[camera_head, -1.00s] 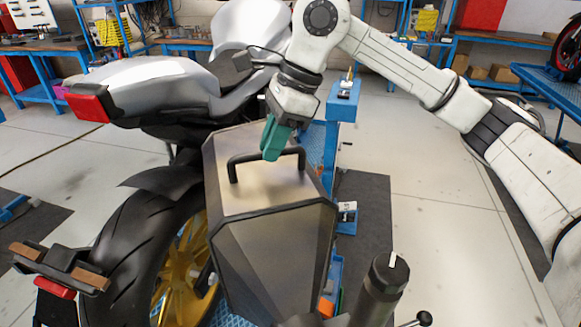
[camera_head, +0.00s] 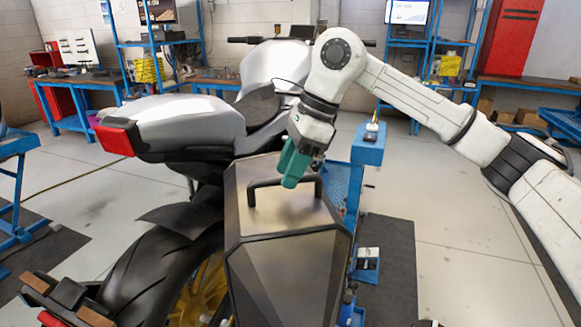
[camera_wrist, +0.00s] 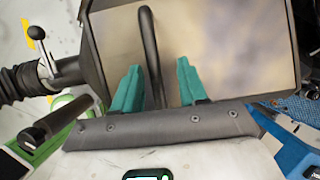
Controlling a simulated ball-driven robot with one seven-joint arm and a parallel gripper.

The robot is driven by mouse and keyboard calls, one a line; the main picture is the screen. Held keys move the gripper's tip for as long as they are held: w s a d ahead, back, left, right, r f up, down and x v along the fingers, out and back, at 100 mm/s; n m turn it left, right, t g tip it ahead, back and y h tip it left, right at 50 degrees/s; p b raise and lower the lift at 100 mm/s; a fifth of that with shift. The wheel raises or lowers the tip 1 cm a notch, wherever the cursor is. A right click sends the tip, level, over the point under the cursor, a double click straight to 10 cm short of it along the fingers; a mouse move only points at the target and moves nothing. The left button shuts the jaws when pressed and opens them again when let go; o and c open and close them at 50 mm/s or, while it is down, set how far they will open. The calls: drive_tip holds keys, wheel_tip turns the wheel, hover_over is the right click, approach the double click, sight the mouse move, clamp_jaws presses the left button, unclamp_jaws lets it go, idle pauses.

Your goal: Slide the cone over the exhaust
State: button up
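My gripper (camera_head: 290,183) has teal fingers and hangs at the handle of a dark metal side case on the motorcycle. In the wrist view the fingers of my gripper (camera_wrist: 158,66) are apart, with the black handle (camera_wrist: 150,45) running between them. I cannot tell whether they touch it. A black ribbed hose or cone-like piece (camera_wrist: 18,86) with a ball-ended lever lies at the left of the wrist view. Below it is a dark cylinder (camera_wrist: 57,120); I cannot tell whether it is the exhaust. No clear cone or exhaust shows in the head view.
The side case (camera_head: 285,260) stands beside the rear tyre (camera_head: 150,265). The motorcycle's silver tail (camera_head: 180,125) is at left. A blue stand (camera_head: 368,150) rises just behind the case. Open floor (camera_head: 460,240) lies to the right. Benches and shelves line the back wall.

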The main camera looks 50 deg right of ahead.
drive_tip(key=b+v, duration=0.1)
drive_tip(key=v, duration=0.9)
drive_tip(key=shift+r, duration=0.4)
drive_tip(key=shift+s, duration=0.1)
